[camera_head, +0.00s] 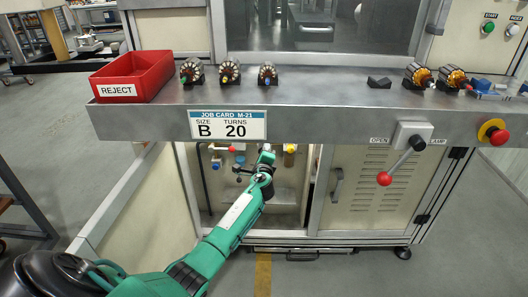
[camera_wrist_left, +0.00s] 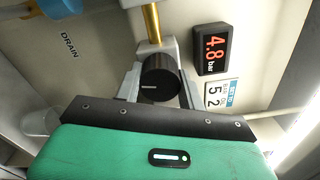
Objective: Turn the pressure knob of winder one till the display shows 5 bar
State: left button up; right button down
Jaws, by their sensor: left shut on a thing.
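In the left wrist view, the black pressure knob (camera_wrist_left: 160,77) with a pale pointer line sits between the fingers of my left gripper (camera_wrist_left: 160,88), which is shut on it. The display (camera_wrist_left: 211,49) beside it reads 4.8 bar in red digits. A small label (camera_wrist_left: 221,94) with the digits 5 and 2 is next to the display. In the head view, my left gripper (camera_head: 262,165) reaches into the open cabinet (camera_head: 290,198) under the bench, and the knob cannot be made out there. My right gripper is in neither view.
The bench (camera_head: 330,118) carries a red reject bin (camera_head: 133,76), several armatures (camera_head: 229,70) and a job card (camera_head: 228,125). A lever with a red ball (camera_head: 384,178) and a red stop button (camera_head: 497,135) are at the right. A brass pipe (camera_wrist_left: 152,23) and blue part (camera_wrist_left: 60,8) are near the knob.

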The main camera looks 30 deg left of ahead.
pick_arm(q)
jog(key=shift+f, duration=0.1)
jog(key=o, duration=1)
jog(key=shift+c, duration=0.2)
jog(key=p+v, duration=0.2)
jog(key=v, duration=1.2)
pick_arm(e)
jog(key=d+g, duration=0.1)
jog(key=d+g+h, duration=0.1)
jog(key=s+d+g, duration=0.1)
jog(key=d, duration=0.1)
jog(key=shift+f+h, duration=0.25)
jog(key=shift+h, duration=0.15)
